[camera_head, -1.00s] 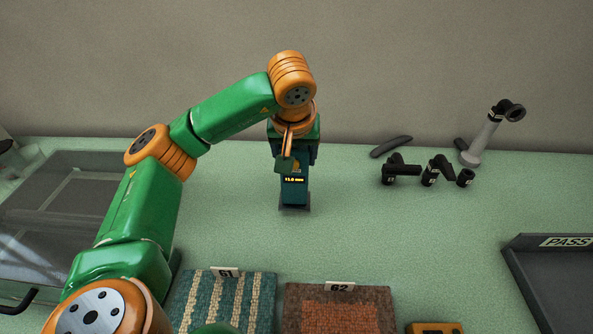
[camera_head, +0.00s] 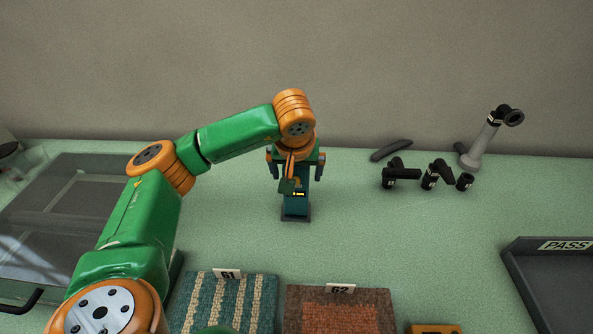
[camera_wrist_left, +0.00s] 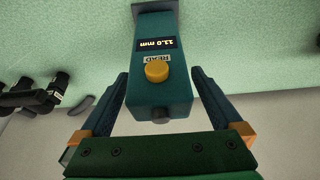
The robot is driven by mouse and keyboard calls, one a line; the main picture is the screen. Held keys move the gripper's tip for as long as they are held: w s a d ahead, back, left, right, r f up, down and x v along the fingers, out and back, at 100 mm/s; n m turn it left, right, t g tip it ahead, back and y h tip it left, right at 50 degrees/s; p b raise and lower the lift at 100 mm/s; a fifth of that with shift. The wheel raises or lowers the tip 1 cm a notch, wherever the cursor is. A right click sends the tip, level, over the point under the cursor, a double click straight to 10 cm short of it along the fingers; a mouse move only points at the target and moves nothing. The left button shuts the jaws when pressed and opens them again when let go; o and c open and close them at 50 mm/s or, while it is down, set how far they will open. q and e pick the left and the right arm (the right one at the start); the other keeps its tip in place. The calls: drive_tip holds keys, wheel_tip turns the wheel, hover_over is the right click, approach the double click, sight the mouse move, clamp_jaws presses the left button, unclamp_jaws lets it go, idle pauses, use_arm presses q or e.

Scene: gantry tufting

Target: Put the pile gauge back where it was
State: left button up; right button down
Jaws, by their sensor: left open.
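The pile gauge (camera_head: 296,205) is a teal upright body on a dark foot, standing on the green table behind the carpet samples. In the left wrist view the gauge (camera_wrist_left: 158,88) shows a lit "11.0 mm" display, a READ label and a yellow button. My left gripper (camera_head: 297,178) is over the gauge's top from above. Its fingers (camera_wrist_left: 160,95) are open, one on either side of the gauge body, with gaps visible between. The right gripper is in neither view.
Carpet samples 61 (camera_head: 232,300) and 62 (camera_head: 340,312) lie in front. A dark PASS tray (camera_head: 535,275) is at right. A clear-lidded case (camera_head: 75,200) is at left.

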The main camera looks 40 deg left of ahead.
use_arm(q)
drive_tip(key=shift+r, duration=0.3)
drive_tip(key=v, duration=0.5)
drive_tip(key=shift+d+r, duration=0.1)
drive_tip(key=shift+r, duration=0.1)
drive_tip(key=p+v, duration=0.1)
drive_tip(key=v, duration=0.5)
drive_tip(key=shift+s+r, duration=0.1)
